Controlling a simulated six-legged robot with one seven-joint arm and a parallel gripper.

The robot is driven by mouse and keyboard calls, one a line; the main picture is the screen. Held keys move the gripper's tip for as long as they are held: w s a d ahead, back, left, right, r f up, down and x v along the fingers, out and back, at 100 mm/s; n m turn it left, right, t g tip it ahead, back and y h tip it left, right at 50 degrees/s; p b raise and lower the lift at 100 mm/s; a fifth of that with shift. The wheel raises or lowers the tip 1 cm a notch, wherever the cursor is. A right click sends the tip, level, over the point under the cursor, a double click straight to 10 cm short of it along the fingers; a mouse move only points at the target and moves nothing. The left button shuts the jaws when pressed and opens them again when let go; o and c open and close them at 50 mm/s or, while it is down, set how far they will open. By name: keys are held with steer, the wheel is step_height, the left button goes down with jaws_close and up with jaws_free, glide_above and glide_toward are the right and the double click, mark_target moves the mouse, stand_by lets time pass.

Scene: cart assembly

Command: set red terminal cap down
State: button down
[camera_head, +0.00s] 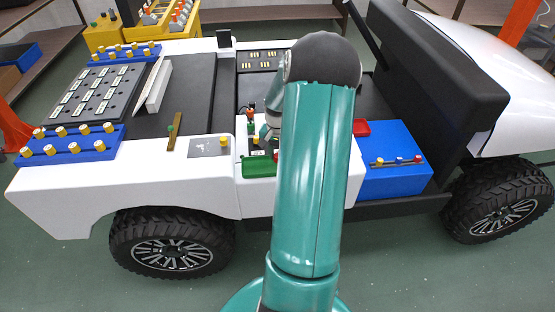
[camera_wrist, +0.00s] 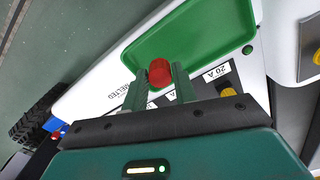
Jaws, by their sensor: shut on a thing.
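The red terminal cap (camera_wrist: 160,71) is between the two green fingers of my gripper (camera_wrist: 160,80) in the wrist view. The fingers are shut on its sides. The cap appears over the near edge of a green tray (camera_wrist: 190,36); I cannot tell whether it touches the tray. In the head view the green tray (camera_head: 257,167) lies on the cart's white side, just left of my arm. My gripper (camera_head: 268,130) is partly hidden behind my arm there, and I cannot make out the held cap.
A yellow cap (camera_wrist: 228,90) sits on a dark panel beside a "20 A" label (camera_wrist: 217,72). Blue racks with yellow caps (camera_head: 70,145) stand at the cart's left end.

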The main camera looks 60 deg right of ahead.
mark_target(277, 155)
steer(key=shift+f, duration=1.55)
steer(key=shift+f, duration=0.15)
steer(key=c, duration=1.1)
jaws_free()
step_height(277, 155, up, 12)
steer(key=shift+r, duration=0.2)
